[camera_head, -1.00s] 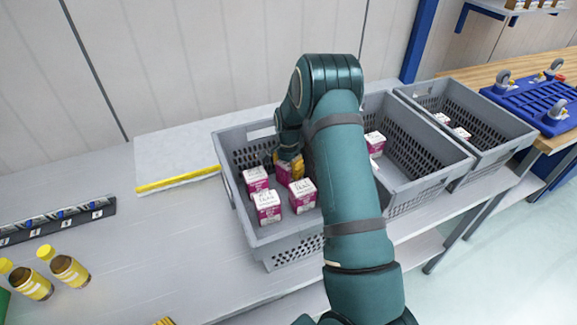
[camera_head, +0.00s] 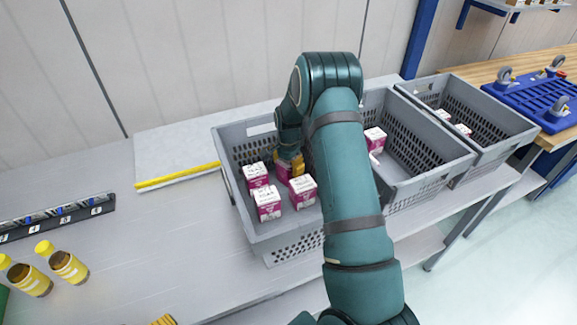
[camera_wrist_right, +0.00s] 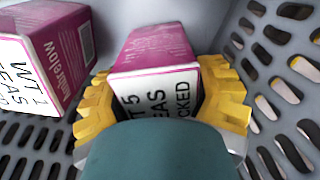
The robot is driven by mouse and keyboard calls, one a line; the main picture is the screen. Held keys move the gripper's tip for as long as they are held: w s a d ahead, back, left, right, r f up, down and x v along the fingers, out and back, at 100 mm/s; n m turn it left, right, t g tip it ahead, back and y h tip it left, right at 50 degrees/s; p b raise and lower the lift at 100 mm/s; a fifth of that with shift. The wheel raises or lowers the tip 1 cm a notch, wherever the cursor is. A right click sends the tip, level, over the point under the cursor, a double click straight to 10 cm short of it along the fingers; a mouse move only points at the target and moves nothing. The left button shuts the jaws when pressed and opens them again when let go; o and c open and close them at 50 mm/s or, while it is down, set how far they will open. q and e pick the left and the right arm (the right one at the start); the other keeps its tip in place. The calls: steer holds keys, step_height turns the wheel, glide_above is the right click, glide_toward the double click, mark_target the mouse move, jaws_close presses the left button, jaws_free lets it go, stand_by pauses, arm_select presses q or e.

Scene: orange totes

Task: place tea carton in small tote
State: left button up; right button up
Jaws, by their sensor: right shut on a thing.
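My right gripper (camera_head: 291,166) reaches down into the left grey tote (camera_head: 237,137). Its yellow fingers are shut on a pink and white tea carton (camera_wrist_right: 152,52), one finger on each side, as the right wrist view shows. In the head view this carton (camera_head: 282,172) is partly hidden by the gripper and arm. Several similar cartons (camera_head: 268,203) stand beside it in the tote. Another carton (camera_wrist_right: 45,60) is to its left in the wrist view. A yellow ridged tip, apparently my left gripper (camera_head: 163,320), shows at the bottom edge; its jaw is not readable.
A middle grey tote (camera_head: 432,150) holds a carton (camera_head: 375,139); my right arm hides part of it. A right grey tote (camera_head: 497,140) holds small cartons. Yellow-capped bottles (camera_head: 68,266) and a dark rack (camera_head: 60,218) are at left. Clear table lies between them and the totes.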

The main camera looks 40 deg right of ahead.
arm_select(q)
steer(key=shift+f, duration=0.1)
arm_select(e)
steer(key=shift+f, duration=0.1)
steer(key=o, duration=1.4)
steer(key=shift+o, duration=0.2)
